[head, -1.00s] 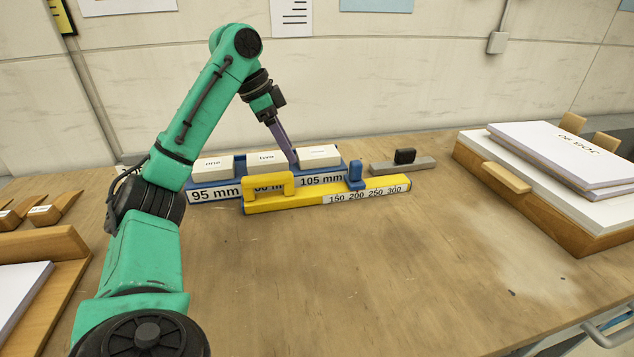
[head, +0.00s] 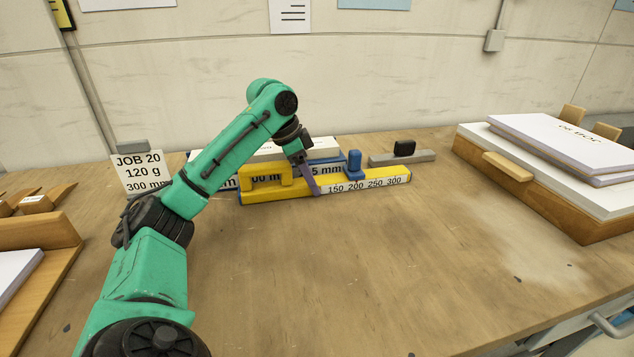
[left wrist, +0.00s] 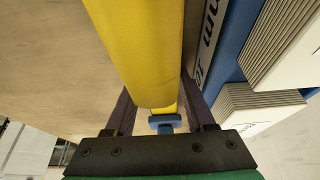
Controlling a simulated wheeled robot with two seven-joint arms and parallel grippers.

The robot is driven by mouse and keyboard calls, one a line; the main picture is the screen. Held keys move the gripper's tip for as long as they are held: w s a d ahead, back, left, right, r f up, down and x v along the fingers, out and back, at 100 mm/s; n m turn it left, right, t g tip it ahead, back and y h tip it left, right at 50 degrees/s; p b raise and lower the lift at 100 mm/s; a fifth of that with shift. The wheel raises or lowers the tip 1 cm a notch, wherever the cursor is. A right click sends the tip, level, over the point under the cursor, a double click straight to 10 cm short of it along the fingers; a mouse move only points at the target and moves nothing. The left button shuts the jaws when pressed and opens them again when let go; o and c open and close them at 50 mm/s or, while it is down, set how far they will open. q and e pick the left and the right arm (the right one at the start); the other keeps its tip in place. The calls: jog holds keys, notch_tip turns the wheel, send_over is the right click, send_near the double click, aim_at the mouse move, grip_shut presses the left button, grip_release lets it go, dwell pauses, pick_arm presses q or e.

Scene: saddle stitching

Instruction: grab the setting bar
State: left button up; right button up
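The setting bar (head: 355,190) is a yellow bar with a 150 to 300 scale, a raised yellow handle (head: 262,176) at its left and a blue slider (head: 354,165). It lies on the bench in front of the blue rack. My left gripper (head: 311,182) is at the bar's middle, just right of the handle, pointing down. In the left wrist view, the purple fingers (left wrist: 160,112) stand apart on either side of the yellow bar (left wrist: 145,45), with the blue slider (left wrist: 165,122) beyond. Contact with the bar cannot be made out. My right gripper is not in view.
The blue rack (head: 327,160) with white blocks stands close behind the bar. A grey bar with a black knob (head: 404,148) lies behind right. A job card (head: 142,174) stands at left. A wooden tray of paper (head: 540,190) is at right. The front bench is clear.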

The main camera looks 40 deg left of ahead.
pick_arm(q)
grip_shut()
jog(key=shift+r, duration=0.1)
jog(key=shift+w, duration=0.1)
